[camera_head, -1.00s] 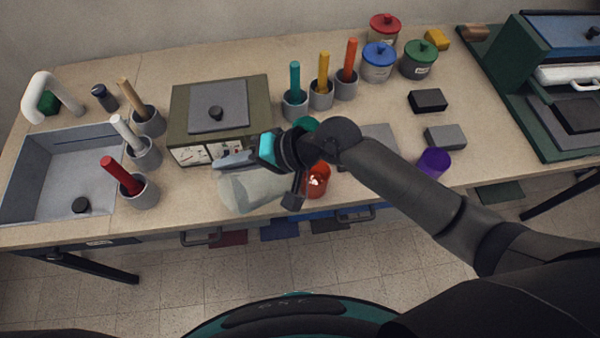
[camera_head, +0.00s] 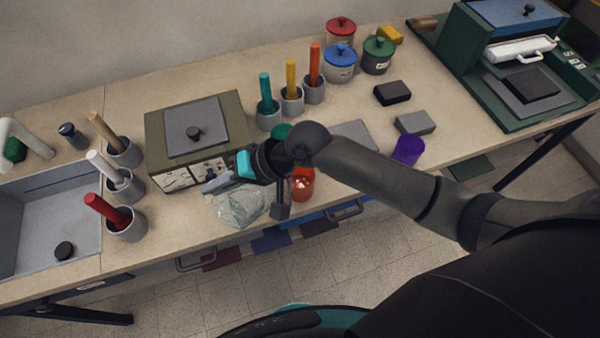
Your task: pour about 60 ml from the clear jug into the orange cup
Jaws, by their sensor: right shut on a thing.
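The clear jug (camera_head: 238,207) is at the front of the counter, left of the orange cup. My right gripper (camera_head: 246,194) is shut on it, with one finger on its far left side and one toward the cup. The jug looks tilted, but the arm hides part of it and its liquid cannot be made out. The orange cup (camera_head: 301,188) stands upright on the counter near the front edge, just right of the gripper. Its rim is partly hidden by my arm, and its content is not clear. My left gripper is not in view.
An olive cooker (camera_head: 240,128) stands just behind the jug. Holders with colored-handled tools stand left and behind. A purple cup (camera_head: 408,150), a grey block (camera_head: 415,122) and a black block (camera_head: 392,92) lie right. A sink (camera_head: 50,225) is at far left.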

